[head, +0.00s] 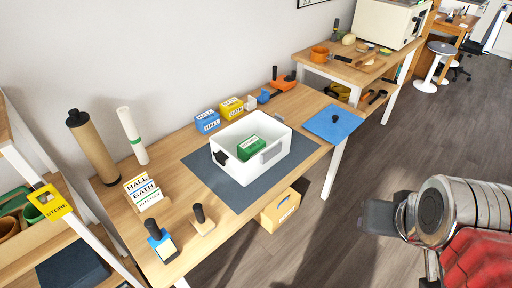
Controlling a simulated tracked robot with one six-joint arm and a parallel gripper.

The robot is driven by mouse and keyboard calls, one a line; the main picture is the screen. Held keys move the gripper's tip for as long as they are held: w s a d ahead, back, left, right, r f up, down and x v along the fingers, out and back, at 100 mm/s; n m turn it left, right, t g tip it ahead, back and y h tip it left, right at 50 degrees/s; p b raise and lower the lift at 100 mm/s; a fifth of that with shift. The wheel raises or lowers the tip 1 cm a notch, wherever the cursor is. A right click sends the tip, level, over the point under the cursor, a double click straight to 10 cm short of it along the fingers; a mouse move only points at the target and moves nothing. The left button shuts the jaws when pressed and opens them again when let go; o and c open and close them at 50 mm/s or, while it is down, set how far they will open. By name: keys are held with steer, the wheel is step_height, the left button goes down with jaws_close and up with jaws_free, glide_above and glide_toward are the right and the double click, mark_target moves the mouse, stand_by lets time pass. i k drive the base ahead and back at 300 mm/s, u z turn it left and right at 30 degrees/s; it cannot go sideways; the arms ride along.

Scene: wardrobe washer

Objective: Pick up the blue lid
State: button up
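The blue lid (333,124) is a flat blue square with a small dark knob on top. It lies at the right end of the near wooden table, close to the table's front corner. My gripper (368,216) is at the lower right, in front of the table and apart from the lid, over the floor. Only a dark grey part of its end shows, so its fingers cannot be made out.
A white bin (240,172) with a green box (249,147) inside stands on a dark mat (205,174) left of the lid. Blue and yellow boxes stand behind it. A second table (333,68) with a microwave (388,22) is at the back right.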

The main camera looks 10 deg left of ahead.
mark_target(334, 123)
steer(key=z, duration=0.9)
steer(key=i, duration=3.6)
steer(key=u, duration=0.05)
